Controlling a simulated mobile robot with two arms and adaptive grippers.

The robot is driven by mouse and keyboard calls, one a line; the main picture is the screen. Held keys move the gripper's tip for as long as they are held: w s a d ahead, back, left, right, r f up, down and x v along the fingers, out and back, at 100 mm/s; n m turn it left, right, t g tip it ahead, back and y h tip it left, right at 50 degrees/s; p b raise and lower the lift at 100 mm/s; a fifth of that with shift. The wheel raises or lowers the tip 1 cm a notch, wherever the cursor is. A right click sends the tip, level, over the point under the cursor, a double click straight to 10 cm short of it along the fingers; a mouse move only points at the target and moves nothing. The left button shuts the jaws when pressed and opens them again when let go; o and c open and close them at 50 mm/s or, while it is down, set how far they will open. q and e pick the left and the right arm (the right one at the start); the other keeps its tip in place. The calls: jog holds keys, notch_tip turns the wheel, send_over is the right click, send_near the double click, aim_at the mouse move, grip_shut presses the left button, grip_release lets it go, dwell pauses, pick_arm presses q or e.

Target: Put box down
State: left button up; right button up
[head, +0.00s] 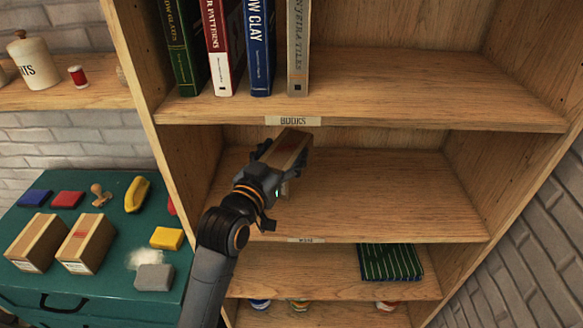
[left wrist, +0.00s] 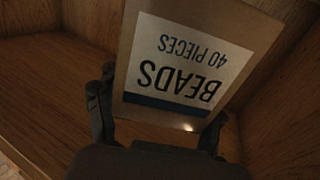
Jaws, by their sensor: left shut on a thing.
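A brown cardboard box (head: 289,147) is held in my left gripper (head: 272,160), in the left part of the middle shelf compartment (head: 380,195). In the left wrist view the box (left wrist: 190,65) shows a white label reading "BEADS 40 PIECES", upside down, between the fingers of my left gripper (left wrist: 155,125). The gripper is shut on the box. I cannot tell whether the box touches the shelf board. My right gripper is not in view.
Several books (head: 260,45) stand on the shelf above. A green striped item (head: 390,262) lies on the shelf below. Two similar boxes (head: 86,244) sit on the green table (head: 110,285) at left. The right part of the middle compartment is clear.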

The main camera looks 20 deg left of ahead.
pick_arm(q)
jog(key=shift+w+d+f, duration=0.2)
jog(key=shift+w+f, duration=0.3)
jog(key=shift+f, duration=0.05)
jog(key=shift+w+d+f, duration=0.2)
jog(key=shift+w+f, duration=0.25)
jog(key=shift+f, duration=0.1)
notch_tip(320, 180, down, 3)
jog(key=shift+w+d+p, duration=0.15)
jog(key=shift+p, duration=0.6)
jog(key=shift+f, duration=0.3)
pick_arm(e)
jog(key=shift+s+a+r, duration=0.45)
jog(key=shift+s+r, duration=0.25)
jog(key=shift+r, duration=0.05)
pick_arm(q)
jog(key=shift+f, duration=0.15)
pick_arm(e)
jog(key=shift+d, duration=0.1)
pick_arm(q)
jog(key=shift+f+b, duration=0.3)
jog(key=shift+f, duration=0.2)
jog(key=o, duration=1.6)
jog(key=shift+f, duration=0.15)
jog(key=shift+c, duration=0.2)
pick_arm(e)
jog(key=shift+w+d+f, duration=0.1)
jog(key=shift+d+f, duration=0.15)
